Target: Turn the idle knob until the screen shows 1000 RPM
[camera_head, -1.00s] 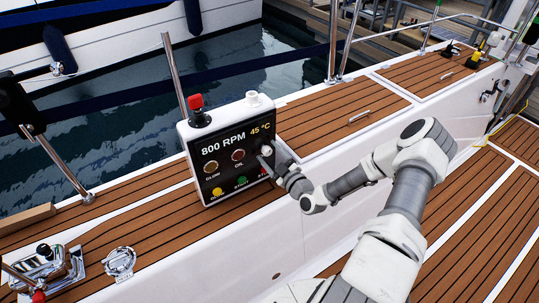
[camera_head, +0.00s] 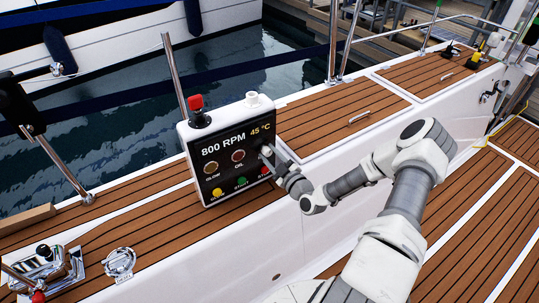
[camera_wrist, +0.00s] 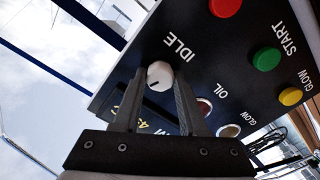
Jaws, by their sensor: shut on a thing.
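The control panel (camera_head: 225,180) is a black-faced box standing on the teak side deck. Its screen (camera_head: 223,145) reads 800 RPM and 45 °C. The idle knob (camera_wrist: 160,75) is white with a dark pointer line, beside the IDLE label in the wrist view. My gripper (camera_wrist: 158,82) is shut on the knob, with one dark finger on each side of it.
The panel carries GLOW and OIL lamps and a row of yellow, green and red buttons (camera_head: 241,182). A red-topped switch (camera_head: 197,104) and a white cap (camera_head: 252,99) stand on top. Metal rails and deck fittings (camera_head: 118,263) are nearby. Water lies behind.

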